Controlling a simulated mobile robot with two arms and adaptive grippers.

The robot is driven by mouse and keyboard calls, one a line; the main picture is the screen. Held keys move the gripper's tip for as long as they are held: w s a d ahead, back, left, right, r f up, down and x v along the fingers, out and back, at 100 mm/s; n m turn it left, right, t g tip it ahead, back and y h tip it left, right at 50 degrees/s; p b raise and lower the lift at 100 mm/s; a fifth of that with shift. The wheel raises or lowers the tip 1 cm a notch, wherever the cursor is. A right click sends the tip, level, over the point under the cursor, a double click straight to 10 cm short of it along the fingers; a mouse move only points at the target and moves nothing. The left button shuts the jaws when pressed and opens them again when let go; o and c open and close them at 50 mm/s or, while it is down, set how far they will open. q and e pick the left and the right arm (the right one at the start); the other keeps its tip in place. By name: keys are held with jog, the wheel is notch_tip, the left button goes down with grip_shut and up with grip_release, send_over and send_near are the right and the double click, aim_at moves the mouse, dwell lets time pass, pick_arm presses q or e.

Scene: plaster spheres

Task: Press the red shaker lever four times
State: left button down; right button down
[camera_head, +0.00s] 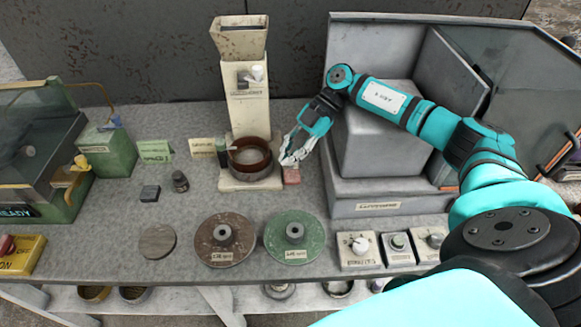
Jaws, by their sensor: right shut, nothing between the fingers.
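The cream shaker machine (247,95) stands at the back middle of the bench with a hopper on top. A dark red-brown bowl (250,168) sits at its foot. A small red block (292,176), seemingly the shaker lever, is at the lower right of the machine's base. My right gripper (286,161) is shut and empty. Its fingertips are just above the red block, close to the bowl's right rim. I cannot tell whether they touch the block. My left gripper is not in view.
A large grey cabinet (378,190) stands right of the red block, under my right arm. Brown (224,252) and green (311,250) discs lie in front. Control boxes with knobs (358,263) are at front right. A green machine (103,150) is at left.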

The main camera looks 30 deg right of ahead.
aim_at(288, 173)
jog(key=shift+s+a+f, duration=0.25)
jog(key=shift+f, duration=0.45)
jog(key=shift+s+a+f, duration=0.25)
jog(key=shift+s+f, duration=0.05)
jog(key=shift+f, duration=0.35)
jog(key=shift+s+a+f, duration=0.25)
jog(key=shift+f, duration=0.45)
dwell(0.9)
jog(key=shift+p+v, duration=0.5)
jog(key=shift+v, duration=0.9)
jog(key=shift+w+r, duration=0.15)
jog(key=shift+w+d+r+p, duration=0.1)
jog(key=shift+r+p, duration=0.15)
jog(key=shift+r, duration=0.1)
jog(key=shift+w+d+r+p, duration=0.1)
jog(key=shift+d+r+p, duration=0.05)
jog(key=shift+r+p, duration=0.15)
jog(key=r, duration=0.1)
jog(key=w+d+r+p, duration=0.1)
jog(key=d+r, duration=0.1)
jog(key=shift+w+d+r+p, duration=0.15)
jog(key=shift+w+d+p, duration=0.1)
jog(key=shift+p, duration=0.15)
jog(key=shift+a+r, duration=0.1)
jog(key=shift+r, duration=0.15)
